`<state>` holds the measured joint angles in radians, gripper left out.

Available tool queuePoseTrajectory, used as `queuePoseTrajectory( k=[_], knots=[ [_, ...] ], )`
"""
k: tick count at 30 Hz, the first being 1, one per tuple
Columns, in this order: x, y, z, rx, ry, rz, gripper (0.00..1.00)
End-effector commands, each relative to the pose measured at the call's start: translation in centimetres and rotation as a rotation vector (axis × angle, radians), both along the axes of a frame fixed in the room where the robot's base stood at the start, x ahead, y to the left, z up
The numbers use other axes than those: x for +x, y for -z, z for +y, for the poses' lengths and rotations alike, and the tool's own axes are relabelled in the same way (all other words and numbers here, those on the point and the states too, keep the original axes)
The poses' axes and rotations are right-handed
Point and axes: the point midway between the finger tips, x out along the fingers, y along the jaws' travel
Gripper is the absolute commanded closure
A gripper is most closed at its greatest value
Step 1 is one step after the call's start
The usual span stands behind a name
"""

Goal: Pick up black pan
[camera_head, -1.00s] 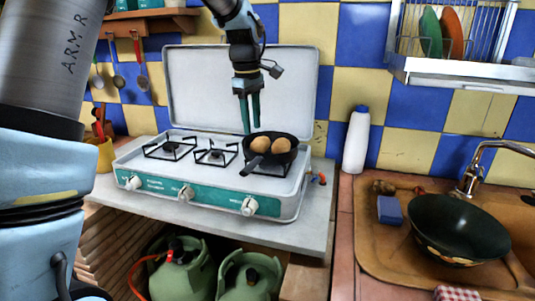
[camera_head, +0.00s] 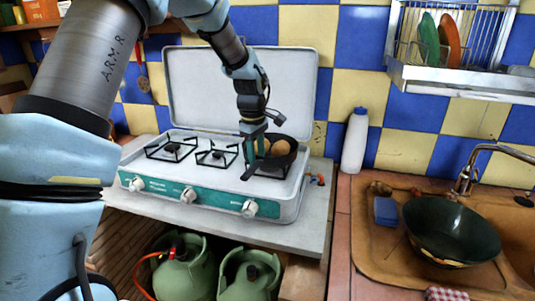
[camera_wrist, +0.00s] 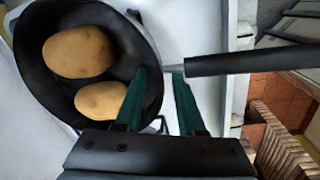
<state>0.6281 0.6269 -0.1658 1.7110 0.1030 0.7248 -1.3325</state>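The black pan (camera_head: 281,164) sits on the right burner of the stove (camera_head: 215,200). Two brown potatoes (camera_wrist: 80,52) lie in the pan, which also shows at the left of the wrist view (camera_wrist: 128,45). Its handle (camera_wrist: 250,64) points toward the stove's front, and runs to the right in the wrist view. My gripper (camera_head: 254,165) is down at the pan's near left edge. Its two green fingers (camera_wrist: 160,74) are apart, with the thin metal neck of the handle between their tips. Whether they touch it cannot be told.
The raised stove lid (camera_head: 235,85) stands behind the pan. A white bottle (camera_head: 355,140) stands right of the stove. A sink (camera_head: 370,245) with a dark wok (camera_head: 452,230) lies farther right, below a dish rack (camera_head: 460,82). Two gas bottles (camera_head: 186,270) are below the counter.

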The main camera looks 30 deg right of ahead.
Motion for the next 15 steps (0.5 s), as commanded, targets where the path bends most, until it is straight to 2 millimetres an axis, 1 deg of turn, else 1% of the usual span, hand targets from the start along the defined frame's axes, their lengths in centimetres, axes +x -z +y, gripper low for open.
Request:
queuePoseTrajectory(
  k=[2, 3, 12, 13, 15],
  knots=[
    [0.01, 0.00, 0.00, 0.000, 0.000, 0.000, 0.61],
    [0.01, 0.00, 0.00, 0.000, 0.000, 0.000, 0.64],
    [0.01, -0.04, 0.01, 0.000, 0.000, 0.000, 0.97],
    [0.01, -0.03, 0.01, 0.000, 0.000, 0.000, 1.00],
    [0.01, -0.03, 0.01, 0.000, 0.000, 0.000, 1.00]
  ],
)
